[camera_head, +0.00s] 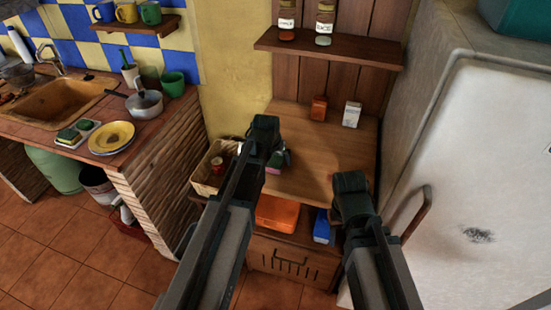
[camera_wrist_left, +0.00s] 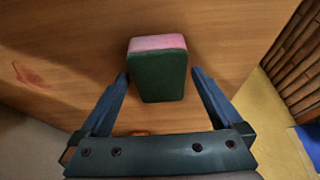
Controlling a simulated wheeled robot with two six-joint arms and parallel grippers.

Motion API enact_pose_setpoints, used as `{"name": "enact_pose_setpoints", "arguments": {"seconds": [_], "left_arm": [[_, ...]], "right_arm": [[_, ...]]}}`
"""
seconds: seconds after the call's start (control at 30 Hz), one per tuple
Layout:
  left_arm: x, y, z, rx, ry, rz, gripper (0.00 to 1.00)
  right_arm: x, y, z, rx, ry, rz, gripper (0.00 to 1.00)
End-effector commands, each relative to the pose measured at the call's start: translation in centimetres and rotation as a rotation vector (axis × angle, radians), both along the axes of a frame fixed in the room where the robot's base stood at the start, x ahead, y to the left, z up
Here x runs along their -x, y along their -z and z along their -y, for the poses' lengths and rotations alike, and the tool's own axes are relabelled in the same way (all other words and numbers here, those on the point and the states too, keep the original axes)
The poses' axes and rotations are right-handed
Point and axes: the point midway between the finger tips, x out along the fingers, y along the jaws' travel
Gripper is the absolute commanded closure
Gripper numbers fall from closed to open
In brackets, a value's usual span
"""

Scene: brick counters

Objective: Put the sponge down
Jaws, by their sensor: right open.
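A sponge with a dark green face and a pink side (camera_wrist_left: 158,72) is against the wooden counter in the left wrist view. It lies between the fingertips of my left gripper (camera_wrist_left: 161,76), with a small gap visible at each side. In the head view my left gripper (camera_head: 276,158) is over the wooden counter (camera_head: 315,165), and a bit of the sponge's pink side (camera_head: 273,170) shows by it. The rest of the sponge is hidden there. My right gripper (camera_head: 350,190) is over the counter's front right edge, away from the sponge. Its fingertips are hard to make out.
A wicker basket (camera_head: 205,185) stands at the counter's left. An orange jar (camera_head: 319,108) and a white box (camera_head: 351,114) stand at its back, beneath a shelf (camera_head: 330,45). The fridge (camera_head: 470,170) is on the right. The counter's middle is clear.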

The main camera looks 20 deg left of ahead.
Motion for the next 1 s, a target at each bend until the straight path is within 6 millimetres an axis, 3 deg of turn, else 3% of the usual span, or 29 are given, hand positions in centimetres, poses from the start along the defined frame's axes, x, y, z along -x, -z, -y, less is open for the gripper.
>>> {"name": "enact_pose_setpoints", "arguments": {"seconds": [0.47, 1.0], "left_arm": [[0.3, -1.3, 0.0, 0.000, 0.000, 0.000, 0.00], [3.4, -8.9, -0.1, 0.000, 0.000, 0.000, 0.00]], "right_arm": [[0.0, -1.3, 0.0, 0.000, 0.000, 0.000, 0.50], [0.0, -8.9, 0.0, 0.000, 0.000, 0.000, 0.50]]}}
